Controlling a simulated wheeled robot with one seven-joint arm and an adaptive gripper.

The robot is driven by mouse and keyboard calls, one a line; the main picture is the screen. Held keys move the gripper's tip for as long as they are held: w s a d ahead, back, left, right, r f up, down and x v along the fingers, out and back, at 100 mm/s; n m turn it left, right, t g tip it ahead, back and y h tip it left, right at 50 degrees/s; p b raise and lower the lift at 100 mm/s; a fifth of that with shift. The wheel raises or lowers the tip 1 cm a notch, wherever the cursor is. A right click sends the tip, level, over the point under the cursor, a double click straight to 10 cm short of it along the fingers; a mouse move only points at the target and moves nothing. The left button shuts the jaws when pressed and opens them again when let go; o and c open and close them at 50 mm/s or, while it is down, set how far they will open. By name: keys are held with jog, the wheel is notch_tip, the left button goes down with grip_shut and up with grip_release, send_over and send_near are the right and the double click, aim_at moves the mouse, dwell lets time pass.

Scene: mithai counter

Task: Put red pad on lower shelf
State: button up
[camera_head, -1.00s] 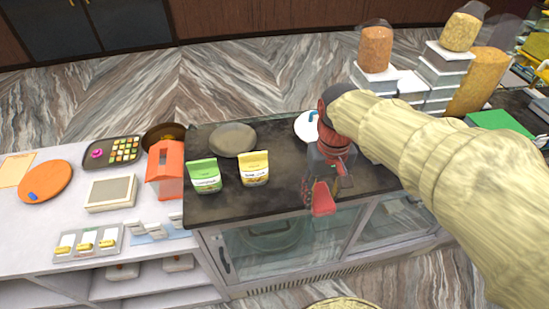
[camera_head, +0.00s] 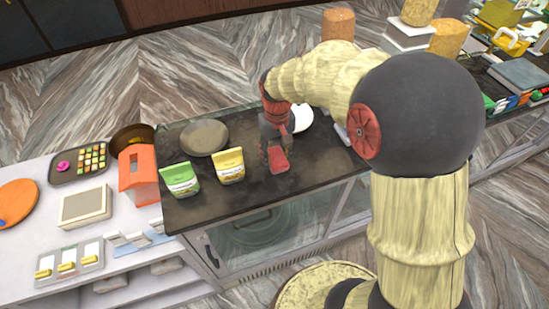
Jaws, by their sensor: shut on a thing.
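The red pad (camera_head: 279,161) is a small red block held in my gripper (camera_head: 271,150), above the dark counter top (camera_head: 215,207). The gripper points down and is shut on the pad, just right of the yellow pouch. I cannot tell whether the pad touches the counter. A lower shelf (camera_head: 135,288) shows in the white counter at the lower left, under its top, with pale items on it. The glass-fronted case (camera_head: 262,232) under the dark counter holds a large round pot.
A green pouch (camera_head: 180,180), a yellow pouch (camera_head: 230,166) and a round plate (camera_head: 204,137) stand on the dark counter. An orange box (camera_head: 138,175) is at its left edge. A white plate (camera_head: 301,118) lies behind the gripper. The counter's front strip is clear.

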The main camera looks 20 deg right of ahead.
aim_at(275, 161)
jog(key=shift+w+f, duration=0.8)
jog(key=shift+f, duration=0.3)
jog(key=shift+f+p, duration=0.7)
jog(key=shift+f, duration=0.75)
jog(key=shift+f, duration=0.2)
jog(key=o, duration=1.1)
jog(key=shift+r, duration=0.1)
